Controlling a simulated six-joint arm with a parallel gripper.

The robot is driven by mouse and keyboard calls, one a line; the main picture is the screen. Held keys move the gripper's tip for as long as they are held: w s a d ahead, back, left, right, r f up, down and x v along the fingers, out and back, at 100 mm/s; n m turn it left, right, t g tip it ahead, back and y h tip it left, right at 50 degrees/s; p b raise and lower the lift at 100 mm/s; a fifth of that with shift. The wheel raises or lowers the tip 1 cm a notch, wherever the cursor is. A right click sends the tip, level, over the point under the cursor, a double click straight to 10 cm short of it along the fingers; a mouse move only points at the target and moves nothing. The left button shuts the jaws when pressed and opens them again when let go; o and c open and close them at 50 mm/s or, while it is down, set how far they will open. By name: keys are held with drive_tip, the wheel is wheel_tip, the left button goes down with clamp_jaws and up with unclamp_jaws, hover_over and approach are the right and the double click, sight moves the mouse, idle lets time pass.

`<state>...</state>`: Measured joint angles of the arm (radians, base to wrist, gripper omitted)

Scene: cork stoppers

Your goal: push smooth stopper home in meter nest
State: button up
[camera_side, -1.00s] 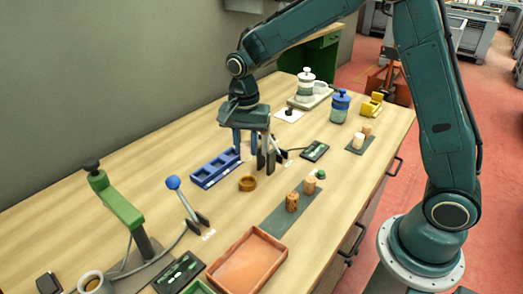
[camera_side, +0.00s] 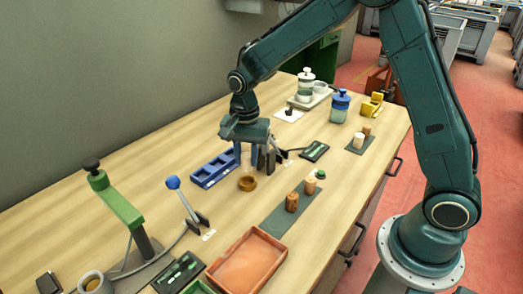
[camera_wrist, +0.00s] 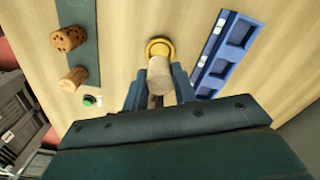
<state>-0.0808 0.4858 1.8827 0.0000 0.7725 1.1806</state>
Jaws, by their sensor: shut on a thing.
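A pale, smooth cork stopper (camera_wrist: 160,76) is held between the two blue fingers of my gripper (camera_wrist: 157,92) in the wrist view. In the side view it shows as a pale upright piece (camera_side: 246,158) under my gripper. A brass-coloured ring (camera_side: 247,184) lies on the bench below it; in the wrist view the ring (camera_wrist: 160,46) is partly covered by the stopper's end. The stopper appears above the ring, but I cannot tell the gap. A dark forked stand (camera_side: 272,158) is just right of my gripper, with a cable to a small display box (camera_side: 315,151). I cannot tell which is the meter nest.
A blue compartment tray (camera_side: 214,170) lies left of my gripper. A speckled cork (camera_side: 292,202) and a plain cork (camera_side: 310,185) stand on a grey mat (camera_side: 276,220), near a green button (camera_side: 320,174). A blue-knobbed lever (camera_side: 174,184) and an orange tray (camera_side: 246,264) are nearer the front.

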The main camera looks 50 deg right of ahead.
sight(247, 171)
drive_tip(key=shift+f, duration=1.5)
drive_tip(key=shift+f, duration=1.25)
idle(1.8)
drive_tip(key=o, duration=1)
drive_tip(key=shift+r, duration=0.1)
wheel_tip(247, 171, up, 13)
drive_tip(key=shift+f, duration=0.1)
drive_tip(key=shift+r, duration=0.4)
